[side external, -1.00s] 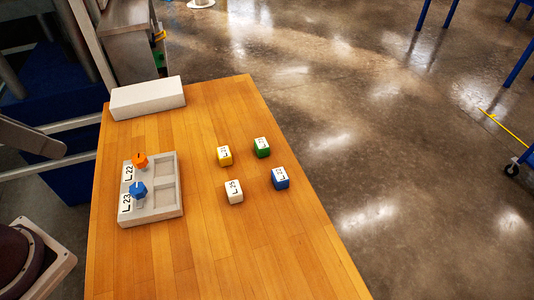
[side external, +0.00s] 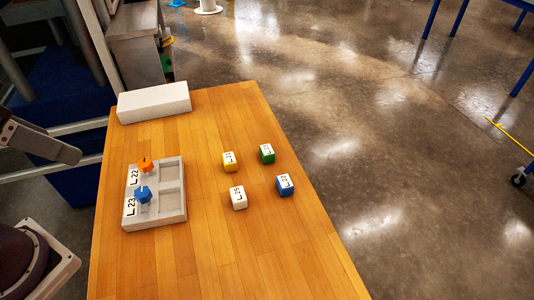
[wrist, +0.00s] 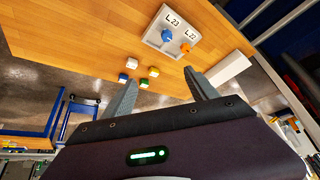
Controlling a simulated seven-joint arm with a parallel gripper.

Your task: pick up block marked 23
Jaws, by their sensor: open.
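Four small cubes stand apart on the wooden table: yellow (side external: 230,162), green (side external: 267,154), white (side external: 238,198) and blue (side external: 285,185). Each has a label on top; the print is too small for me to be sure which reads 23. In the wrist view the white (wrist: 132,62), blue (wrist: 122,77), yellow (wrist: 153,71) and green (wrist: 142,84) cubes show far off beyond the fingers. My gripper (wrist: 161,78) is open and empty, well away from all the cubes. The side view shows only part of my arm at the left edge.
A grey tray (side external: 180,213) with labels L.22 and L.23 has orange (side external: 146,164) and blue (side external: 143,193) knob-like pieces beside its two recesses. A white box (side external: 153,102) lies at the table's far end. The table front (side external: 220,270) is clear.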

